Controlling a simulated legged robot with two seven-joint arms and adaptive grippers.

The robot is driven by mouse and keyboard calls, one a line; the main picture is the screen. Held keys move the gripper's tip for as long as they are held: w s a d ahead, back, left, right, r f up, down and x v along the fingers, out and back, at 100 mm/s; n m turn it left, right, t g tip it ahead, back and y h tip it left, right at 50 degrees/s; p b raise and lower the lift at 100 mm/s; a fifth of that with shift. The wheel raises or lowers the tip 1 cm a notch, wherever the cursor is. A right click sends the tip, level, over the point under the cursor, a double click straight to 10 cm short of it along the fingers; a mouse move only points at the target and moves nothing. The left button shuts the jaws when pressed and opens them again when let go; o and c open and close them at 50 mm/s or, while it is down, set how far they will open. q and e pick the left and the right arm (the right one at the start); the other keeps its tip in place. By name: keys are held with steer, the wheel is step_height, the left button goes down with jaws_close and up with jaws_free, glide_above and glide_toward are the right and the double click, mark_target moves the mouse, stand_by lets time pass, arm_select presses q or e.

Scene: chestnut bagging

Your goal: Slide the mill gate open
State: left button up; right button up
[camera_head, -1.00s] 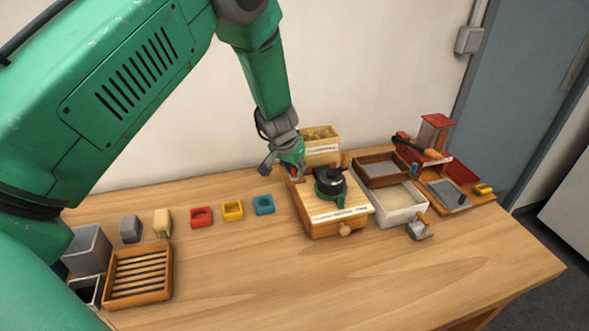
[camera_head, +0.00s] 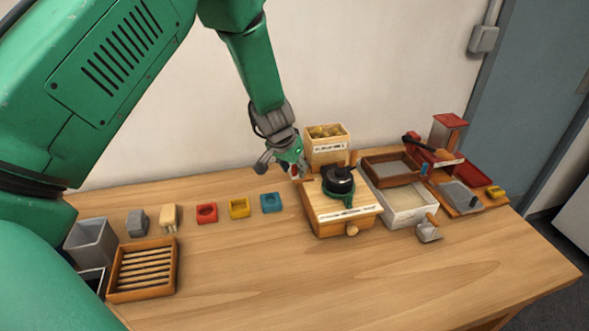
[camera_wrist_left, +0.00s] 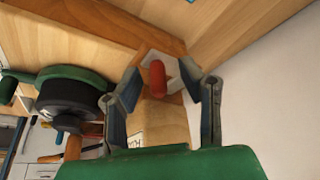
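The mill is a wooden box (camera_head: 330,218) with a dark round stone (camera_head: 339,180) in a green base on top; the stone also shows at the left of the left wrist view (camera_wrist_left: 70,92). A red knob on a pale plate (camera_wrist_left: 158,80), which looks like the gate, is at the mill's rear left side. My left gripper (camera_head: 293,167) is at that corner. In the left wrist view its two fingers (camera_wrist_left: 163,72) are spread on either side of the red knob, with gaps visible. Contact cannot be made out. My right gripper is out of view.
A box of chestnuts (camera_head: 326,146) stands close behind the mill. A sieve tray (camera_head: 365,170) and white bin (camera_head: 405,217) are at its right. Red, yellow and blue blocks (camera_head: 238,208) line up to the left. The table front (camera_head: 350,285) is clear.

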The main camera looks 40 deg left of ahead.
arm_select(q)
steer(key=v, duration=1.1)
steer(key=shift+s+r, duration=0.2)
steer(key=shift+r, duration=0.1)
steer(key=shift+a, duration=0.15)
